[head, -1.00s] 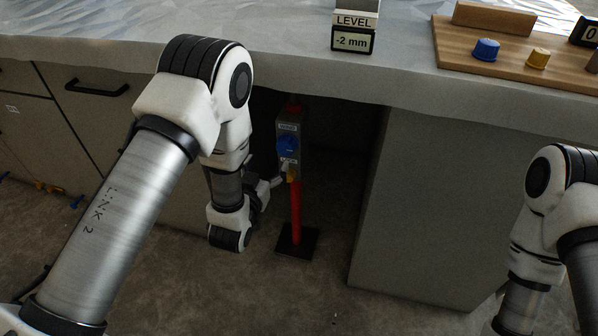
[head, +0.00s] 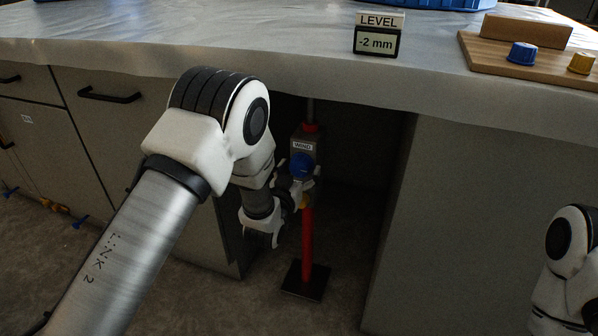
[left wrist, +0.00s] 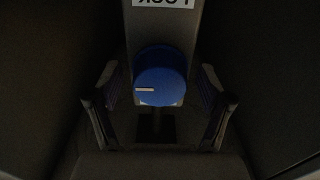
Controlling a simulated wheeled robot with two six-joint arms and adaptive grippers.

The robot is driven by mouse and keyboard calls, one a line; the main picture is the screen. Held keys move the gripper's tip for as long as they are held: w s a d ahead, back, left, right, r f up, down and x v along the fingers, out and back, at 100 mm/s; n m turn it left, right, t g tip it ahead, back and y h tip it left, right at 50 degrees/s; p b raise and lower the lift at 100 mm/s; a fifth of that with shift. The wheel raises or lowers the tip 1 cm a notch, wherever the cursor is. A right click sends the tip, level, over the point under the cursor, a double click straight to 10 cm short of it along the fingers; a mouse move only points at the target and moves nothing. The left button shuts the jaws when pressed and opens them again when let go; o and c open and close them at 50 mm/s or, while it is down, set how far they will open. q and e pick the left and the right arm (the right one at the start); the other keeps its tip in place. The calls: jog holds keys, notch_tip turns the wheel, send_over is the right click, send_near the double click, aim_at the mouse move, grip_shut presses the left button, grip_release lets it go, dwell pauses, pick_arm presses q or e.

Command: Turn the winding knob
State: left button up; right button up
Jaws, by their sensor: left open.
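The blue winding knob (head: 302,164) sits under a "WIND" label on the grey box of a red jack post (head: 307,240) below the counter. In the left wrist view the blue knob (left wrist: 160,76) faces the camera, with a white mark pointing left. My left gripper (head: 303,186) is at the front of the box. Its open fingers (left wrist: 160,108) stand one on each side of the knob, with a visible gap on both sides. A yellow knob (head: 305,203) below is mostly hidden by the gripper. My right gripper is out of view.
The level display (head: 376,41) on the counter reads -2 mm. A wooden board (head: 490,64) with a blue knob and a yellow knob lies at the right. The post stands in a recess between the left cabinet (head: 100,130) and right cabinet (head: 470,210), under the counter edge.

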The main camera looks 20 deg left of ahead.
pick_arm(q)
jog(key=c, duration=1.2)
jog(key=shift+o, duration=0.2)
jog(key=shift+m, duration=0.3)
jog(key=m+p, duration=0.1)
jog(key=m, duration=0.3)
jog(key=shift+r+p, duration=0.1)
jog(key=shift+p, duration=0.2)
jog(key=m+p, duration=0.1)
jog(key=m, duration=0.3)
jog(key=shift+a+m, duration=0.15)
jog(key=shift+m, duration=0.15)
jog(key=m+p, duration=0.1)
jog(key=m, duration=0.3)
jog(key=shift+m, duration=0.3)
jog(key=shift+m+p, duration=0.3)
jog(key=shift+m, duration=1.6)
